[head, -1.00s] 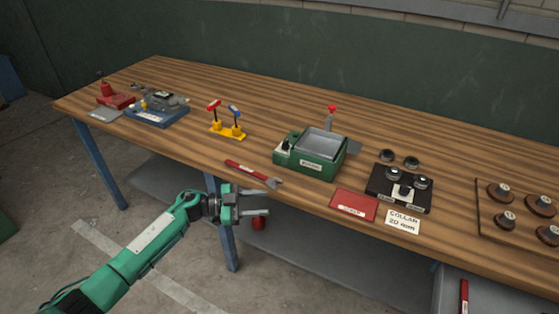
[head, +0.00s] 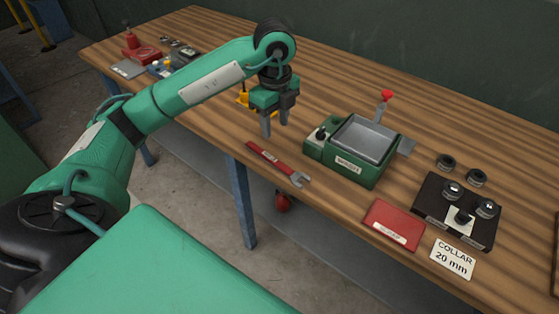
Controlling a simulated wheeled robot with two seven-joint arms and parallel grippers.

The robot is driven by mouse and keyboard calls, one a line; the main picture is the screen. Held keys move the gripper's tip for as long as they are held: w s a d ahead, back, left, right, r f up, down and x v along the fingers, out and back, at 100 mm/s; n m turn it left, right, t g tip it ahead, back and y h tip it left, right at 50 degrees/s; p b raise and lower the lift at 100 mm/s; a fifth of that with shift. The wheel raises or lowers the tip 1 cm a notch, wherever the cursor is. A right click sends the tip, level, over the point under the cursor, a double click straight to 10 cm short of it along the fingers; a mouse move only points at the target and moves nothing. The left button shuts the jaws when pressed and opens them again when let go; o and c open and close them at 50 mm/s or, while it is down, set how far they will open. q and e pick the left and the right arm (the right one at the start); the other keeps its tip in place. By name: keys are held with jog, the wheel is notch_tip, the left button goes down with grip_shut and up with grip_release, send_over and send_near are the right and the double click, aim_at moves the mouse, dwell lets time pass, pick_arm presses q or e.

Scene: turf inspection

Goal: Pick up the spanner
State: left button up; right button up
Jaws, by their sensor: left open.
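The spanner (head: 276,163) has a red handle and a grey open-jawed head. It lies flat near the front edge of the wooden table, with its head pointing right and toward the front. My left gripper (head: 274,130) points down, open, with nothing between its fingers. It is above the table, behind and apart from the spanner, which shows in full. My right gripper does not show.
A green box with a grey tray (head: 352,150) stands right of the spanner. A red block (head: 393,225), a black fixture (head: 457,210) and a collar card (head: 453,258) lie farther right.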

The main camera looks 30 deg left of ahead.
pick_arm(q)
send_over(276, 162)
jog(key=f, duration=0.6)
jog(key=shift+w+a+f+b, duration=0.25)
jog(key=shift+w+b, duration=0.15)
jog(key=f, duration=0.4)
jog(key=shift+s+d, duration=0.3)
jog(key=shift+s, duration=0.05)
jog(key=shift+f+p, duration=0.3)
jog(key=shift+f, duration=0.2)
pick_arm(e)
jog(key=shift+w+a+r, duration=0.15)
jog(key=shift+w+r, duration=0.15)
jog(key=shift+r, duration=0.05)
pick_arm(q)
grip_shut()
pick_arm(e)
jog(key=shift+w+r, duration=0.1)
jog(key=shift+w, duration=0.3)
